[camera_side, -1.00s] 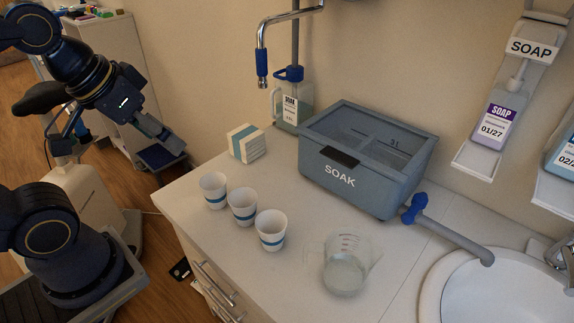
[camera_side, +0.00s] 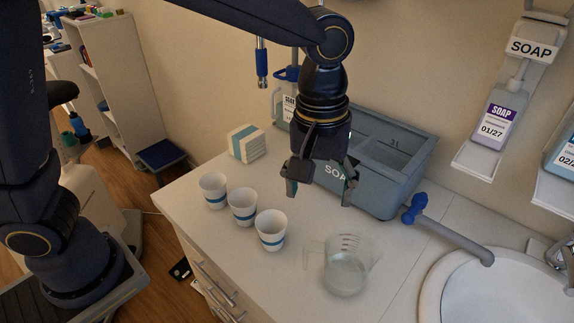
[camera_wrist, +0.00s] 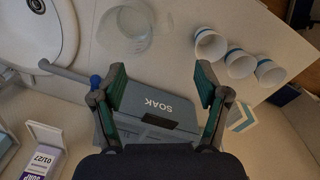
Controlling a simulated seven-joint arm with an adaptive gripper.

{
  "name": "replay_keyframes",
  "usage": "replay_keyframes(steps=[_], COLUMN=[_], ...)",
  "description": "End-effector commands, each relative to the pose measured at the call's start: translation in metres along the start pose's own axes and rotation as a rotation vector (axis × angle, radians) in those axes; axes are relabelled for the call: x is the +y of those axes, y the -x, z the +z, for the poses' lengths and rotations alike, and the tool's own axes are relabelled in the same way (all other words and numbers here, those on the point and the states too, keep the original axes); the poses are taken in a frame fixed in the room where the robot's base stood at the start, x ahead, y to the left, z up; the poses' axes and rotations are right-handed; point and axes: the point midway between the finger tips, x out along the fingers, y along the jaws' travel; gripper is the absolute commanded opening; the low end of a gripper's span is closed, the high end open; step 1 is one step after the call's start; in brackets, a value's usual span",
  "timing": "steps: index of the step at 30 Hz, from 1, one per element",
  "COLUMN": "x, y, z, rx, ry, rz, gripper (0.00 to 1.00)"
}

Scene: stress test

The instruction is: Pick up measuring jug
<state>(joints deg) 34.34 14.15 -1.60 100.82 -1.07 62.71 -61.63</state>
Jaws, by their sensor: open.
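The measuring jug (camera_side: 347,272) is clear, with dark marks on its side and some clear liquid in it. It stands upright on the counter near the sink, its handle toward the left. In the wrist view the jug (camera_wrist: 127,30) is at the top, left of centre, beyond the fingertips. My gripper (camera_side: 318,198) is open and empty, pointing down, above and to the left of the jug, in front of the soak box. In the wrist view the two green-padded fingers of my gripper (camera_wrist: 161,80) are wide apart, with no object between them.
Three paper cups (camera_side: 243,206) stand in a row left of the jug. The grey SOAK box (camera_side: 385,185) with a blue-handled drain pipe (camera_side: 445,235) is behind it. A sink (camera_side: 500,290) is at right, and a small striped box (camera_side: 246,143) is at back left. The front counter is clear.

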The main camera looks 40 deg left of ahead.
Motion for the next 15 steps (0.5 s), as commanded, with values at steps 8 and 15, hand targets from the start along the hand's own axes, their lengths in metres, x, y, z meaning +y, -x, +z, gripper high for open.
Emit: replay_keyframes(steps=[8, 15], x=[-0.002, -0.002], y=[-0.06, -0.102], z=[0.001, 0.0], rx=[-0.002, 0.0], ry=[-0.001, 0.0], rz=[-0.004, -0.001], gripper=[0.74, 0.74])
